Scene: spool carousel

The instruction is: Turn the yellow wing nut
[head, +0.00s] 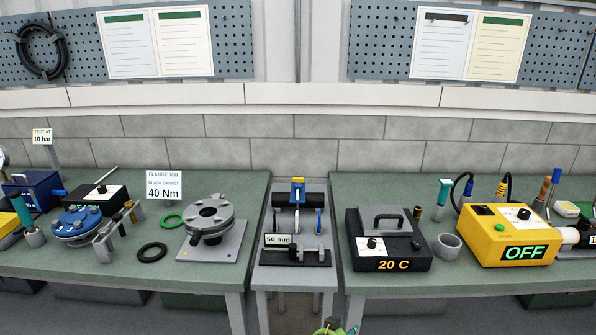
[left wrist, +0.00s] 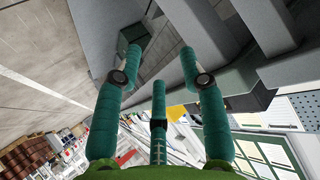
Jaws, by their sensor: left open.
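I cannot clearly make out a yellow wing nut in either view. A small yellow piece (head: 298,181) tops a blue upright part (head: 297,194) on the narrow middle stand; its shape is too small to tell. My left gripper (left wrist: 158,66) shows in the left wrist view with its teal fingers spread apart and nothing between them. It is tilted and away from the bench tops. A small green shape (head: 328,329) at the bottom edge of the head view may be part of a gripper; I cannot tell which. My right gripper is not identifiable in view.
A flange (head: 209,215) on a plate, a green ring (head: 172,219) and a black ring (head: 152,252) lie on the left bench. A dark "20 C" box (head: 388,238) and a yellow "OFF" box (head: 506,232) stand on the right bench. Gaps separate the middle stand (head: 294,278) from both.

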